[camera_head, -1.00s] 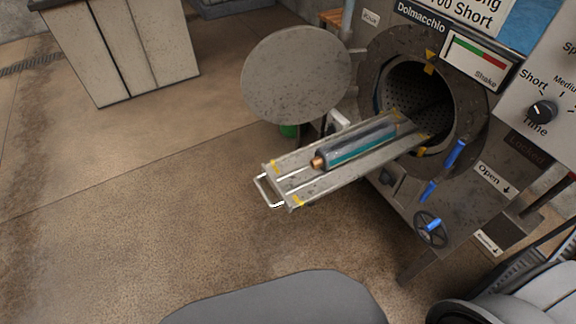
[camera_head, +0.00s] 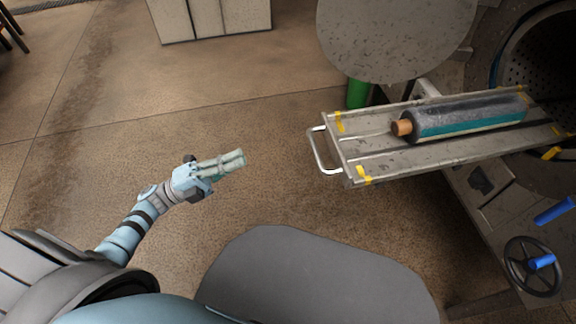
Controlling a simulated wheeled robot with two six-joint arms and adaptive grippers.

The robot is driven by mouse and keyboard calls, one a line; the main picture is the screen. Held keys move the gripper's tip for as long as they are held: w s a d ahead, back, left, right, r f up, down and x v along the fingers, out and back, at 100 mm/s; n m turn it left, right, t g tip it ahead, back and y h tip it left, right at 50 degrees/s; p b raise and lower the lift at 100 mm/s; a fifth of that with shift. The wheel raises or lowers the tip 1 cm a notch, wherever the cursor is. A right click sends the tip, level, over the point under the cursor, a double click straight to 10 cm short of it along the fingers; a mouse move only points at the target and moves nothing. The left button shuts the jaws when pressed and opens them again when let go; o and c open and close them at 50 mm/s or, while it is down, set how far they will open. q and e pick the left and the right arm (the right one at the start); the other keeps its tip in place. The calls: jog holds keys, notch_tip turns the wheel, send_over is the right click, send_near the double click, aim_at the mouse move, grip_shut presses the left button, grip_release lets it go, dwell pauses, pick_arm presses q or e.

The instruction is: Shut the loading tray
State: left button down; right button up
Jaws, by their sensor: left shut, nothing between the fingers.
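The loading tray (camera_head: 375,165) is a worn grey metal tray with yellow corner marks, sticking out of the round drum opening (camera_head: 540,90) at the right. A rolled cylinder (camera_head: 465,117), dark grey and teal with a copper-coloured end, lies on it. The tray's pale handle (camera_head: 322,152) is at its left end. My left gripper (camera_head: 240,158) is shut and empty, pointing right, to the left of the handle and apart from it. My right gripper is not in view.
The round grey door (camera_head: 395,35) hangs open behind the tray. A green object (camera_head: 358,93) stands below it. A handwheel (camera_head: 532,265) with blue grip is at lower right. A cabinet (camera_head: 210,15) stands at the back. The floor left of the tray is clear.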

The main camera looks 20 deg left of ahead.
pick_arm(q)
jog(key=w+d+r+p, duration=0.1)
jog(key=w+d+r, duration=0.1)
jog(key=d, duration=0.3)
jog(key=w+d+r+m+g+h+p, duration=0.1)
jog(key=w+d+r, duration=0.2)
jog(key=d, duration=0.3)
jog(key=shift+w+d+r, duration=0.25)
jog(key=shift+w+r, duration=0.1)
jog(key=shift+r, duration=0.2)
